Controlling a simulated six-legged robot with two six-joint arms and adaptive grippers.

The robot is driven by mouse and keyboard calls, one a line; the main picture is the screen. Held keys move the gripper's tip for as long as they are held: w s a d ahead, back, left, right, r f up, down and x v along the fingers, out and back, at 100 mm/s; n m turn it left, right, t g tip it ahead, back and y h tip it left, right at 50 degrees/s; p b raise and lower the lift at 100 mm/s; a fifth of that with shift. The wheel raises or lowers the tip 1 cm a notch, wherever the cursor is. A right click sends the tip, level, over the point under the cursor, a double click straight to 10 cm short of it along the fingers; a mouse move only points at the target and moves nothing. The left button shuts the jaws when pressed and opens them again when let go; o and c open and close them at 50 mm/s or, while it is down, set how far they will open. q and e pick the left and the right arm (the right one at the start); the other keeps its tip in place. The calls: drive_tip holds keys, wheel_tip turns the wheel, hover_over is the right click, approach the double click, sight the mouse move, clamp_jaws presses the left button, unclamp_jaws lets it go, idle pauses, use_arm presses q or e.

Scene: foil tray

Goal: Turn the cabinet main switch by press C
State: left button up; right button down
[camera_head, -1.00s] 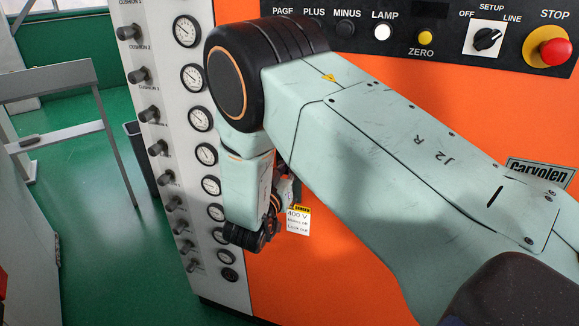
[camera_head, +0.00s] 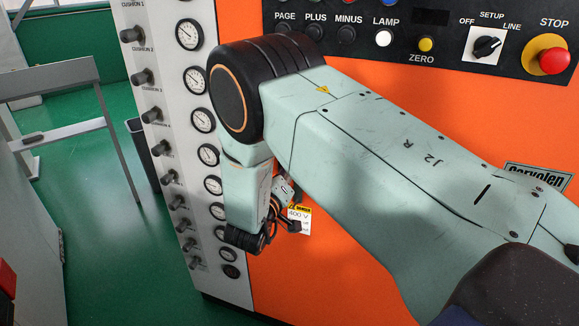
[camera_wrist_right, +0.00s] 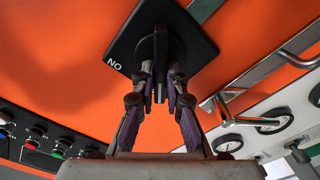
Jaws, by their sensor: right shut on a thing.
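The cabinet main switch is a black plate (camera_wrist_right: 195,40) with a dark upright handle (camera_wrist_right: 153,46) on the orange cabinet face, in the right wrist view. Lettering reading "NO" in this picture is at its left corner. My right gripper (camera_wrist_right: 161,78) is shut on the handle, one finger on each side. In the head view my right arm hides the switch. My left gripper is in neither view.
A control panel (camera_head: 440,52) with buttons, a selector knob (camera_head: 486,45) and a red stop button (camera_head: 553,56) is above my arm. Gauges (camera_head: 202,120) and knobs line the white panel on the left. In the wrist view a metal bar (camera_wrist_right: 262,72) runs near the switch.

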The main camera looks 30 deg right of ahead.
drive_tip(key=shift+n, duration=0.7)
drive_tip(key=c, duration=1.4)
unclamp_jaws()
drive_tip(key=shift+v, duration=3.7)
